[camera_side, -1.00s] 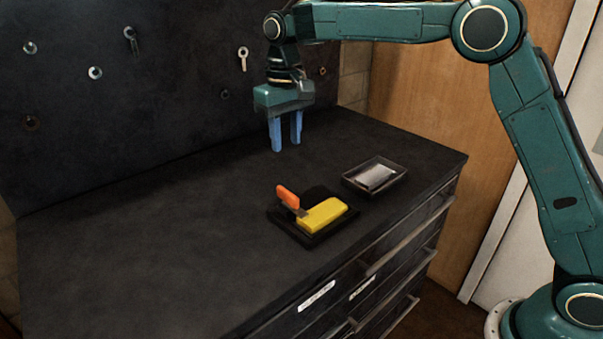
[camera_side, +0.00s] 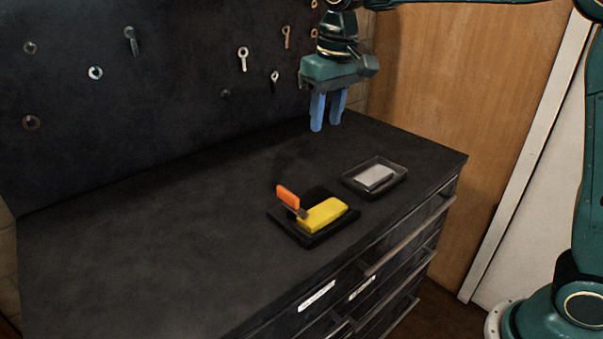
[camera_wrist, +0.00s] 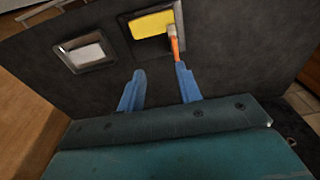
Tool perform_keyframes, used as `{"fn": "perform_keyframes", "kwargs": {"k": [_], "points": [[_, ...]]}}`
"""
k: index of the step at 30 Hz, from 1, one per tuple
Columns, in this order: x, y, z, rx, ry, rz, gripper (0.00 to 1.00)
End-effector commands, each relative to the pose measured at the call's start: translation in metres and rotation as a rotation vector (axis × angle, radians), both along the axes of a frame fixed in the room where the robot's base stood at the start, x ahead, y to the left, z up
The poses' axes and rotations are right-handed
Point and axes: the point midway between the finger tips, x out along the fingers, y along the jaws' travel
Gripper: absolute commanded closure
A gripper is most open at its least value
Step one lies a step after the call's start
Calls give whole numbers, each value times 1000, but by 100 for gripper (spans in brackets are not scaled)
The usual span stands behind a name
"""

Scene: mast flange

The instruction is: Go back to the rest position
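My gripper (camera_side: 328,112) hangs above the back right part of the dark bench top, with its two blue fingers pointing down. The fingers are apart with nothing between them. In the wrist view the gripper (camera_wrist: 158,88) also shows open and empty, with bare bench beyond its fingertips. A yellow block (camera_side: 322,214) lies in a black tray (camera_side: 312,240) near the bench's front edge. A tool with an orange handle (camera_side: 288,197) stands tilted at the tray's left side. The gripper is well clear of both.
A small dark tray (camera_side: 398,172) holding a grey-white block (camera_side: 375,178) lies near the right edge of the bench (camera_side: 150,250). A dark back panel (camera_side: 170,120) with several hanging keys and rings rises behind. Drawers with handles face the front. The left bench top is clear.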

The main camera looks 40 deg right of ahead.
Motion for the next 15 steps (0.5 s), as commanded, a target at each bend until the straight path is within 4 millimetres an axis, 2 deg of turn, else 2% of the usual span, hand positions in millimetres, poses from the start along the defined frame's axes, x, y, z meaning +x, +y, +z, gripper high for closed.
{"fn": "perform_keyframes", "kwargs": {"k": [7, 15], "points": [[-53, -18, 20, 5, -72, 0, 65], [-111, -35, 26, 5, -147, 1, 65]]}}
